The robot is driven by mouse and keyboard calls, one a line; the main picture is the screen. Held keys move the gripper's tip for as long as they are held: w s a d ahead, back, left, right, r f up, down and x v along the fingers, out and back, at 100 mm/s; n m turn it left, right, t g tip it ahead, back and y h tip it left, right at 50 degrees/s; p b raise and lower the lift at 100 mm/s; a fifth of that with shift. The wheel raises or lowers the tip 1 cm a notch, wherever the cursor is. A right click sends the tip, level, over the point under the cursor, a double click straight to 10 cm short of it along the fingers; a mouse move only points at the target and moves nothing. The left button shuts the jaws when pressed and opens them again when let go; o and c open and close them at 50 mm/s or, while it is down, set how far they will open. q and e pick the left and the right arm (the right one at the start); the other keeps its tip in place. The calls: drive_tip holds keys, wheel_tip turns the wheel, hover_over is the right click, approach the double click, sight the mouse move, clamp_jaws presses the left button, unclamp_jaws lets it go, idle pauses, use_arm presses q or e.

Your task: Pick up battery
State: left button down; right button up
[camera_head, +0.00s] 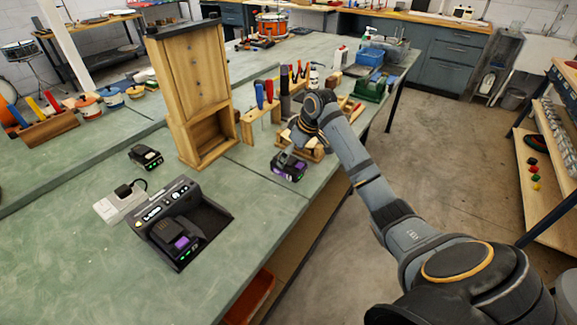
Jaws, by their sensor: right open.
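A black battery with purple marks (289,167) sits on the green bench top near its front edge. My right gripper (287,154) is directly above it, pointing down, with its fingers at or just above the battery's top. The fingers are small here, and I cannot tell whether they touch it. A second battery with a purple mark (181,237) sits in the black charger (217,214) at the front left. A third dark battery (146,156) with small green lights lies left of the wooden cabinet. My left gripper is not in view.
The tall wooden cabinet (190,62) stands left of my right gripper. A wooden tool rack (262,127) and a wooden frame (317,151) stand close behind the gripper. A white power adapter (119,204) lies by the charger. The bench between charger and purple-marked battery is clear.

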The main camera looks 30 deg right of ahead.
sight(289, 160)
drive_tip(key=x, duration=0.3)
drive_tip(key=shift+f, duration=0.2)
drive_tip(key=shift+r, duration=0.1)
drive_tip(key=shift+c, duration=1)
drive_tip(key=c, duration=1.4)
